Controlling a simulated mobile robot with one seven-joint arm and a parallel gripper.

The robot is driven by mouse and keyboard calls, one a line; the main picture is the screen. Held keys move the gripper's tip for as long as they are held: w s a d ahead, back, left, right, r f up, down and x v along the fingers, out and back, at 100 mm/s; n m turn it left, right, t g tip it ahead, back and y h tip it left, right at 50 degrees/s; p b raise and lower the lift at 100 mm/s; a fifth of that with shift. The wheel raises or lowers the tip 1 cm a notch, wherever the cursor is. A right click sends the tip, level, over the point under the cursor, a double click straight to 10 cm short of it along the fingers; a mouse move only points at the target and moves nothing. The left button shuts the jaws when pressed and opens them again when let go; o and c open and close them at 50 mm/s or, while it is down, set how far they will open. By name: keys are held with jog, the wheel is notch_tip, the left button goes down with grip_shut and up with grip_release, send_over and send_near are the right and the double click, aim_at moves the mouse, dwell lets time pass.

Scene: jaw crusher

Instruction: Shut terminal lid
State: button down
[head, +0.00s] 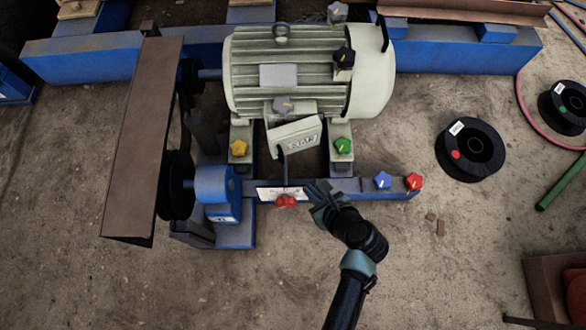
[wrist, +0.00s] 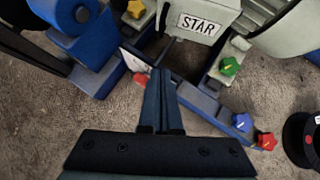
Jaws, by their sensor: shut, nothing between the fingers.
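The grey terminal lid (head: 296,134) hangs tilted outward below the terminal box (head: 297,107) on the motor's side. Its face reads "STAR" in the wrist view (wrist: 208,20), where its upper part is cut off by the picture edge. My gripper (head: 318,190) is shut and empty, below and slightly right of the lid and apart from it. In the wrist view its two fingers (wrist: 160,85) lie together, pointing up toward the lid's lower edge. I cannot see the hinge clearly.
The pale motor (head: 300,75) stands on a blue frame with several coloured star knobs, including a green knob (head: 342,146) and a red knob (head: 285,201) near my gripper. A belt guard (head: 143,140) stands left. A black spool (head: 470,150) lies right; the ground in front is mostly clear.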

aim_at(282, 161)
jog(key=b+x, duration=0.2)
jog(key=x, duration=0.2)
jog(key=w+r+b+x, duration=0.1)
jog(key=b+x, duration=0.2)
jog(key=x, duration=0.1)
jog(key=a+r+b+x, duration=0.1)
jog(key=b+x, duration=0.2)
jog(key=x, duration=0.1)
jog(key=shift+w+a+f, duration=0.1)
jog(key=shift+w+a, duration=0.05)
jog(key=shift+w, duration=0.35)
jog(key=shift+w+a+r+m+p, duration=0.3)
jog(key=shift+a+p, duration=0.1)
jog(key=shift+p, duration=0.45)
jog(key=shift+m+t+h, duration=0.3)
jog(key=shift+m, duration=0.1)
jog(key=shift+w+a+f+p, duration=0.1)
jog(key=shift+w+a+p, duration=0.7)
jog(key=shift+a+p, duration=0.1)
jog(key=shift+w+a+f+p, duration=0.15)
jog(key=shift+w+a+p, duration=0.7)
jog(key=shift+a+p, duration=0.05)
